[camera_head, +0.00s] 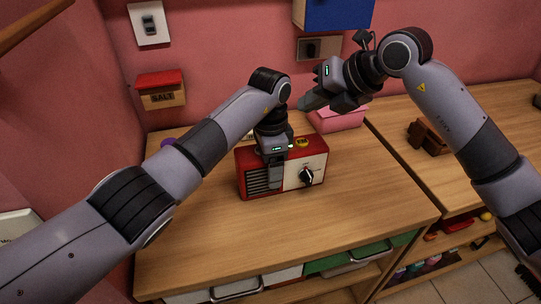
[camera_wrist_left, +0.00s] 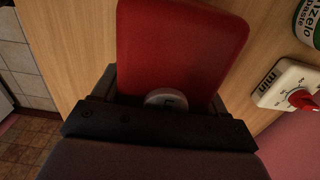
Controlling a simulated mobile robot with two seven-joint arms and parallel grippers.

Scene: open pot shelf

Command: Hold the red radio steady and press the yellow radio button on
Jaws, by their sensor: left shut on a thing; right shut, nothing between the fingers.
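The red radio (camera_head: 313,155) stands on the wooden counter, with a white front panel, a black knob (camera_head: 307,177) and a speaker grille. A yellow button (camera_head: 302,142) sits on its top, to the right of my left gripper. My left gripper (camera_head: 276,170) reaches down over the radio and is shut on it, hiding part of its front and top. In the left wrist view the radio's red top (camera_wrist_left: 185,40) fills the middle, with a pale round button (camera_wrist_left: 166,97) between the fingers. My right gripper (camera_head: 308,103) is shut and empty, above and behind the radio, apart from the yellow button.
A pink box (camera_head: 338,119) stands behind the radio, below my right gripper. A salt box (camera_head: 161,97) hangs on the wall. A brown wooden object (camera_head: 428,139) is on the right counter. A white timer (camera_wrist_left: 288,85) and a can (camera_wrist_left: 309,22) show in the left wrist view. The counter's front is clear.

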